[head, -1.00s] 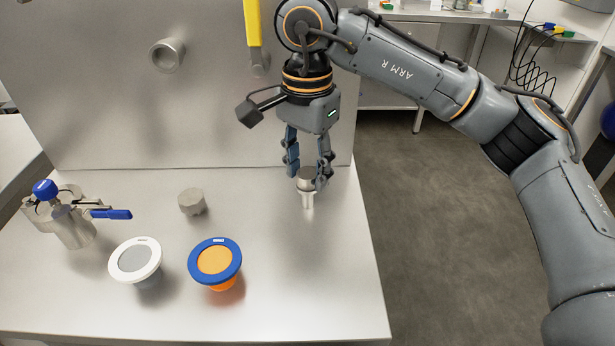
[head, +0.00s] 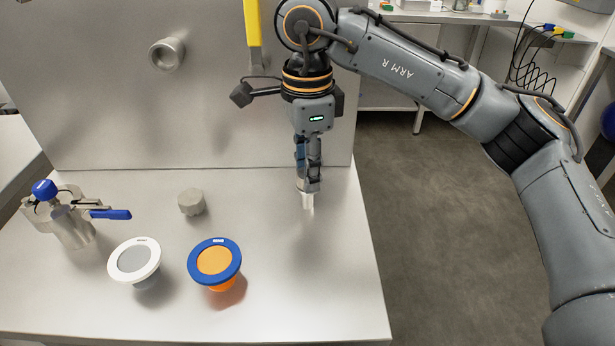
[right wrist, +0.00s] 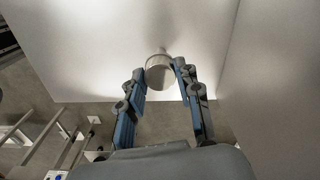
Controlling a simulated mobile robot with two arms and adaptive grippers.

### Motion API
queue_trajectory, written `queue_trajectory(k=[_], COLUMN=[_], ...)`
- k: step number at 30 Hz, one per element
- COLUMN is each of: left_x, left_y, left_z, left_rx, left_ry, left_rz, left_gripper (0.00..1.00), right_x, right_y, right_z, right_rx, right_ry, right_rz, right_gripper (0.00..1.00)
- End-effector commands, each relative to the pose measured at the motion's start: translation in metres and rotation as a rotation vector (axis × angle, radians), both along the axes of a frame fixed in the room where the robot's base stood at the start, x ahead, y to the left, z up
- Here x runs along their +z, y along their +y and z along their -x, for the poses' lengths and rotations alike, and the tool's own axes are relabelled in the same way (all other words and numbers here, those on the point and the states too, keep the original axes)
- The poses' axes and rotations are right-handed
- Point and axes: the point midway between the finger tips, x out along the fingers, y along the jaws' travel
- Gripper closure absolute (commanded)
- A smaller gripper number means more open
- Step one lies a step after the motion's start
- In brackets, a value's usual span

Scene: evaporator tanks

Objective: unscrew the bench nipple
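The bench nipple (head: 308,202) is a small metal piece with a wide round top and a narrower lower part, upright near the bench's right rear. My right gripper (head: 308,184) points straight down over it and is seen edge-on, hiding most of its top. In the right wrist view the nipple's round metal top (right wrist: 159,72) sits between the two fingertips (right wrist: 160,74), which appear to touch it on both sides. The gripper looks shut on the nipple. My left gripper is not in view.
The metal bench (head: 300,290) also holds a grey knob-like piece (head: 192,202), a white-rimmed cup (head: 134,260), a blue-rimmed orange cup (head: 215,262) and a blue-handled clamp fitting (head: 72,225). The upright tank wall (head: 110,100) stands behind, with a pipe stub (head: 167,54) and yellow handle (head: 252,25).

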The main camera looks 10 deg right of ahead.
Motion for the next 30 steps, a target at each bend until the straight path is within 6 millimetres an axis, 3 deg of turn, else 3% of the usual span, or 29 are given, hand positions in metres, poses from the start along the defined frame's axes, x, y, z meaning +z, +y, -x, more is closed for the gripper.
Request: queue_trajectory(k=[1,3,8,18,30], left_x=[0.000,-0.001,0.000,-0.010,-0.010], left_y=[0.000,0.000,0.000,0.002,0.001], left_z=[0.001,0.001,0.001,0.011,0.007], left_rx=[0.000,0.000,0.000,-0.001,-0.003], left_ry=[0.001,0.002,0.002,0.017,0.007], left_rz=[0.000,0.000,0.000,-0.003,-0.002], left_gripper=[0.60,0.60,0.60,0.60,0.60], right_x=[0.000,0.000,0.000,0.000,0.000], right_y=[0.000,0.000,0.000,0.000,0.000], right_z=[0.000,0.000,0.000,-0.001,0.000], right_rx=[0.000,0.000,0.021,0.409,0.468], right_ry=[-0.001,-0.001,-0.002,-0.002,-0.002], right_rz=[0.000,0.000,0.000,0.000,0.000], right_gripper=[0.86,1.00,1.00,1.00,1.00])
